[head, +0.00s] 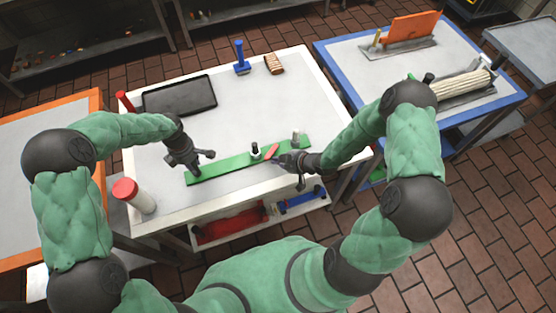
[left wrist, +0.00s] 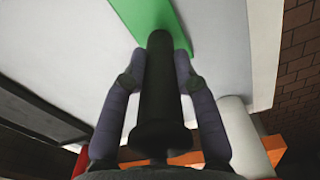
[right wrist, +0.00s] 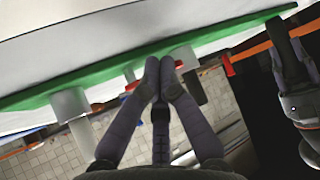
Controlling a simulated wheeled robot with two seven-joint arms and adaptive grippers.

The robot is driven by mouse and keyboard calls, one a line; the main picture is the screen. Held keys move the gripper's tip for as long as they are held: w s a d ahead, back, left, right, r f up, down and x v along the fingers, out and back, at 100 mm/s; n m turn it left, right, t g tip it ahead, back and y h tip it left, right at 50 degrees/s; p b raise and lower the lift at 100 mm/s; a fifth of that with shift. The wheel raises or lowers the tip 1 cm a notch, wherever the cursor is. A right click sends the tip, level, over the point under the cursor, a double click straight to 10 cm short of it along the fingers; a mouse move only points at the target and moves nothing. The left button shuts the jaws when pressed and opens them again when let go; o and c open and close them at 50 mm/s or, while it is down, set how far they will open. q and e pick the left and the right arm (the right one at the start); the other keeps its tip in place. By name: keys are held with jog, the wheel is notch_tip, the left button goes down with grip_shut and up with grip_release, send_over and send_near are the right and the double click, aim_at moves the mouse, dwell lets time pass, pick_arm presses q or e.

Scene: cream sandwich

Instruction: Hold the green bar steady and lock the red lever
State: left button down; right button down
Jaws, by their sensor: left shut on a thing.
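The long green bar (head: 225,167) lies on the white table along its front side. My left gripper (head: 197,166) is shut on the black handle (left wrist: 157,85) at the bar's left end; the handle sits between both fingers in the left wrist view. The red lever (head: 271,152) is on the right half of the bar, beside a white post with a black top (head: 255,150). My right gripper (right wrist: 160,64) is shut, its fingertips together against or just in front of the red lever (right wrist: 134,86). Whether they touch it I cannot tell.
A blue-edged table (head: 345,75) stands to the right.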

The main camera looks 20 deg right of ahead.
aim_at(266, 159)
jog(key=shift+w+a+m+t+h, duration=0.2)
jog(key=shift+a+m+t+h, duration=0.3)
jog(key=shift+m, duration=0.4)
dwell(0.5)
jog(key=shift+w+a+m+t+h, duration=0.2)
jog(key=shift+a+m+h, duration=0.25)
jog(key=shift+m+h, duration=0.2)
jog(key=shift+w+a+m+t+h, duration=0.2)
jog(key=shift+a+m+h, duration=0.3)
jog(key=shift+m, duration=0.25)
jog(key=shift+w+a+m+h, duration=0.2)
jog(key=shift+w+m+h, duration=0.1)
jog(key=shift+m+h, duration=0.3)
jog(key=shift+w+a+m+h, duration=0.15)
jog(key=shift+w+m+h, duration=0.1)
jog(key=shift+m+h, duration=0.3)
jog(key=shift+w+a+m+h, duration=0.1)
jog(key=shift+w+m+h, duration=0.05)
jog(key=shift+m+h, duration=0.85)
jog(key=shift+m, duration=0.25)
jog(key=s, duration=0.4)
jog(key=shift+s+d, duration=0.2)
jog(key=s+d+r+n+y, duration=0.1)
jog(key=s+r+n+y, duration=0.1)
jog(key=s+r, duration=0.4)
jog(key=shift+s+d+r+n+y, duration=0.2)
jog(key=shift+s+n+y, duration=0.2)
jog(key=shift+s+n, duration=0.25)
